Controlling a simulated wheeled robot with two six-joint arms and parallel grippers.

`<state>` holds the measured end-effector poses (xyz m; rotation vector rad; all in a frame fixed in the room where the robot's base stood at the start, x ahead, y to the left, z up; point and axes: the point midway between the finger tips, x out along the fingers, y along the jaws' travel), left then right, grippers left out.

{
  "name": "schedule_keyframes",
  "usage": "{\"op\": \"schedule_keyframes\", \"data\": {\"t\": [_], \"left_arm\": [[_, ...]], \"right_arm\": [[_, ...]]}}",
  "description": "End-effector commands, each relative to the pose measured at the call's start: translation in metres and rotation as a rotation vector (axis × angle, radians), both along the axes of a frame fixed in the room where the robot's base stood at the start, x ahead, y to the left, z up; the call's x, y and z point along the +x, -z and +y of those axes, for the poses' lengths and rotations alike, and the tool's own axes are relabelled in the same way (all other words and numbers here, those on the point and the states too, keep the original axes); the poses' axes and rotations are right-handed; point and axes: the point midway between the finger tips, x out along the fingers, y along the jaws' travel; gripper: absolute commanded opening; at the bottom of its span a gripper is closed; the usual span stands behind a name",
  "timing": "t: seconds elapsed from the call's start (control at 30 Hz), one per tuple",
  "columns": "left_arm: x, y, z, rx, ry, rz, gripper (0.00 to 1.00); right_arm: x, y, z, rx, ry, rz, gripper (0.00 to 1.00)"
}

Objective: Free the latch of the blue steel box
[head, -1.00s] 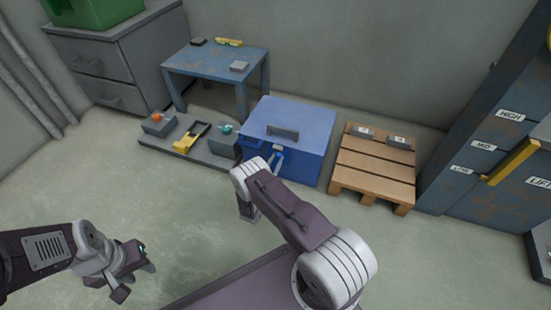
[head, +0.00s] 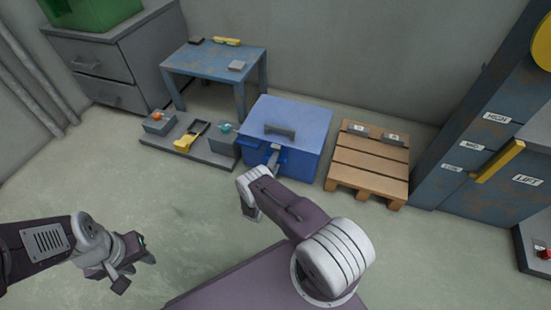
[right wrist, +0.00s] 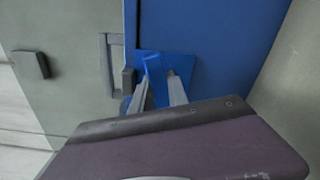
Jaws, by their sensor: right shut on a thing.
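The blue steel box (head: 298,118) stands on the floor in the middle of the head view, its lid down, with a grey handle (head: 280,131) on top. My right gripper (head: 275,158) is at the front of the box, where the latch is largely hidden by it. In the right wrist view its two grey fingers (right wrist: 161,88) are shut on a narrow blue piece (right wrist: 153,70), which appears to be the latch, against a blue plate (right wrist: 180,65). My left gripper (head: 136,272) is over the floor at lower left, apart from everything, open and empty.
A low grey platform (head: 185,155) with small fixtures stands left of the box, below a blue table (head: 215,65). A wooden pallet (head: 370,165) is close on its right. A tall blue cabinet (head: 480,150) stands further right. The floor at left front is clear.

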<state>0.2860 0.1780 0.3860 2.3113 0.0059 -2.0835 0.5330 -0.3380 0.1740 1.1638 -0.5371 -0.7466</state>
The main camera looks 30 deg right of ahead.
Motion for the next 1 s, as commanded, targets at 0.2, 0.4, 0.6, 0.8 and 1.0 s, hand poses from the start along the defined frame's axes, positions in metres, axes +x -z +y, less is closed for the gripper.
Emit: {"op": "schedule_keyframes", "data": {"t": [0.2, 0.4, 0.6, 0.8, 1.0], "left_arm": [[0.0000, -0.0076, 0.0000, 0.000, 0.000, 0.000, 0.36], [0.0000, -0.0109, 0.0000, 0.000, 0.000, 0.000, 0.36], [0.0000, -0.0125, -0.0001, 0.000, 0.000, 0.000, 0.36], [0.0000, -0.0129, 0.0001, 0.000, 0.000, 0.000, 0.36], [0.0000, -0.0128, -0.0001, 0.000, 0.000, 0.000, 0.36]], "right_arm": [[-0.0007, 0.0013, 0.0003, 0.103, -0.002, -0.118, 0.00], [-0.0007, 0.0030, 0.0002, 0.170, -0.002, -0.197, 0.00], [-0.0007, 0.0042, 0.0003, 0.207, -0.001, -0.239, 0.00], [-0.0006, 0.0048, 0.0004, 0.222, -0.002, -0.255, 0.00], [-0.0007, 0.0049, 0.0004, 0.223, -0.002, -0.257, 0.00]]}}
